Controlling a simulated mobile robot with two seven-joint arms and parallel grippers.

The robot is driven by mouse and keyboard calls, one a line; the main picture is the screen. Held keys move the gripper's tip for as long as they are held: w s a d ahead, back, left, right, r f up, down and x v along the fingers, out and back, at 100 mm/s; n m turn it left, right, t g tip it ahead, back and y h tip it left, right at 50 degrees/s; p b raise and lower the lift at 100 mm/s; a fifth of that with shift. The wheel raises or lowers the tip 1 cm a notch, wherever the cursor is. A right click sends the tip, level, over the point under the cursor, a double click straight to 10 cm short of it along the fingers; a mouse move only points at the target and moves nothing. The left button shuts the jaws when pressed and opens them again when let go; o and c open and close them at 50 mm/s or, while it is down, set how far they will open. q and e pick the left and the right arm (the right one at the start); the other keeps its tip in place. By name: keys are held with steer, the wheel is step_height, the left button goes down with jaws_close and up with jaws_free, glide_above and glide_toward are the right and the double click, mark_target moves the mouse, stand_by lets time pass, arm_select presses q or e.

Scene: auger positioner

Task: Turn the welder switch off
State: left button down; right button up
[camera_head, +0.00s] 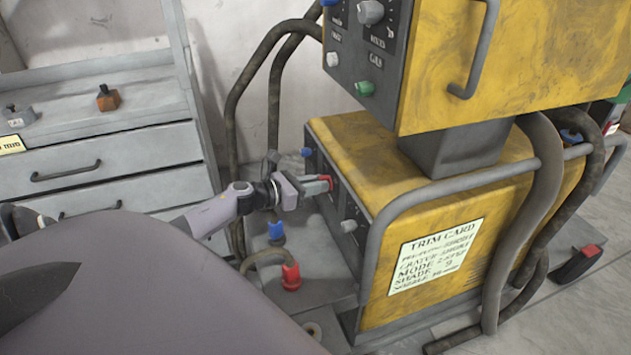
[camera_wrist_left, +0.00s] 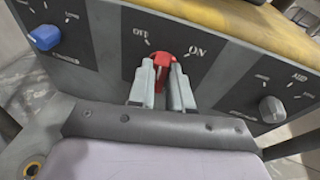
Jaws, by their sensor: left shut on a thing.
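The red switch knob (camera_wrist_left: 164,60) sits on the dark front panel of the yellow welder (camera_head: 360,140), between the printed words OFF on the left and ON on the right in the left wrist view. It also shows in the head view (camera_head: 327,178). My left gripper (camera_wrist_left: 162,78) is shut on the red knob, with one grey finger on each side of it. In the head view my left gripper (camera_head: 318,185) reaches the panel from the left. The fingers hide part of the knob, and I cannot tell exactly which way it points. My right gripper is not in view.
A blue knob (camera_wrist_left: 45,37) lies left and a grey knob (camera_wrist_left: 272,109) right of the switch. A yellow upper box (camera_head: 510,60) overhangs the welder. Thick hoses (camera_head: 275,95) stand beside it. A red connector (camera_head: 291,276) sits below my gripper. Grey drawers (camera_head: 120,155) stand left.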

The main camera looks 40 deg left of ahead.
arm_select(q)
steer(key=shift+w+a+n+g+h, duration=0.15)
steer(key=shift+n+g+h, duration=0.45)
steer(key=shift+n, duration=1.1)
steer(key=shift+a+n+g+h, duration=0.2)
steer(key=shift+n+g+h, duration=0.4)
steer(key=shift+n, duration=1.1)
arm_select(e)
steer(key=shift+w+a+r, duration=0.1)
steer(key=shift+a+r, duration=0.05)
arm_select(q)
steer(key=c, duration=1.1)
jaws_free()
steer(key=shift+o, duration=0.2)
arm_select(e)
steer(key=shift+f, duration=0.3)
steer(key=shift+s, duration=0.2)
